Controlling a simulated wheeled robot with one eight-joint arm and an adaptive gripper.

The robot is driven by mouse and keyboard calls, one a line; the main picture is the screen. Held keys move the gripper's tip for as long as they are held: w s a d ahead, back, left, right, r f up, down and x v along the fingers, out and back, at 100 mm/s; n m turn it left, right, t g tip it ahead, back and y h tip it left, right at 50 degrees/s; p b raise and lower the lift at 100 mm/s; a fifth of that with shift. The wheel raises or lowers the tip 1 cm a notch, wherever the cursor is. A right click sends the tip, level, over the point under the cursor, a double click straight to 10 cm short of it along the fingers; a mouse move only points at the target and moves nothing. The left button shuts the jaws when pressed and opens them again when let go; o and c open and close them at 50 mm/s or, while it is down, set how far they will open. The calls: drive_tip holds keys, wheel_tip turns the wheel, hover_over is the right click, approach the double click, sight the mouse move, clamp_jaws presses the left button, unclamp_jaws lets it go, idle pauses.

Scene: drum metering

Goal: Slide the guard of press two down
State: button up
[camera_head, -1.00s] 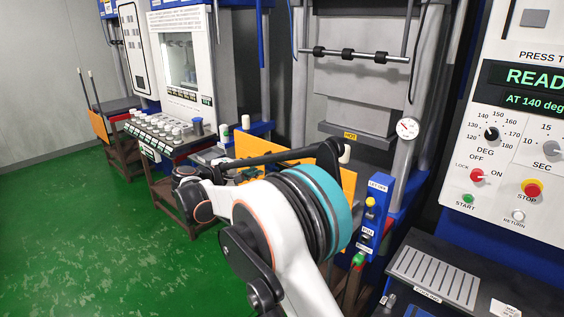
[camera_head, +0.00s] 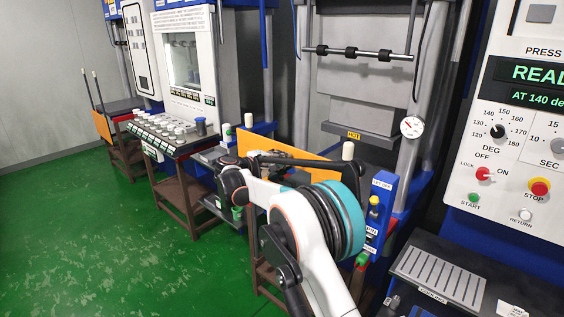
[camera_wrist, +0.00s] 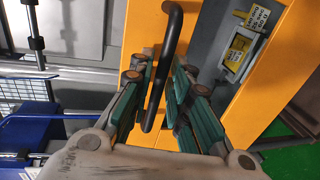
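The orange guard (camera_head: 275,143) stands at the front of the middle press in the head view, partly hidden by my arm. In the wrist view, orange panel (camera_wrist: 290,75) shows on the right and more orange in the centre. A dark bar handle (camera_wrist: 170,45) runs down across this view. My gripper (camera_wrist: 166,83) has its teal-padded fingers apart, with the handle between them in the picture. In the head view my arm hides the fingertips.
A blue control post (camera_head: 379,215) with buttons stands right of my arm. A cooling rack (camera_head: 437,277) is at the lower right, below a control panel (camera_head: 520,150) reading READ. A table with several white-capped jars (camera_head: 165,130) is at the left. Green floor is clear at left.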

drive_tip(key=shift+w+d, duration=0.15)
clamp_jaws()
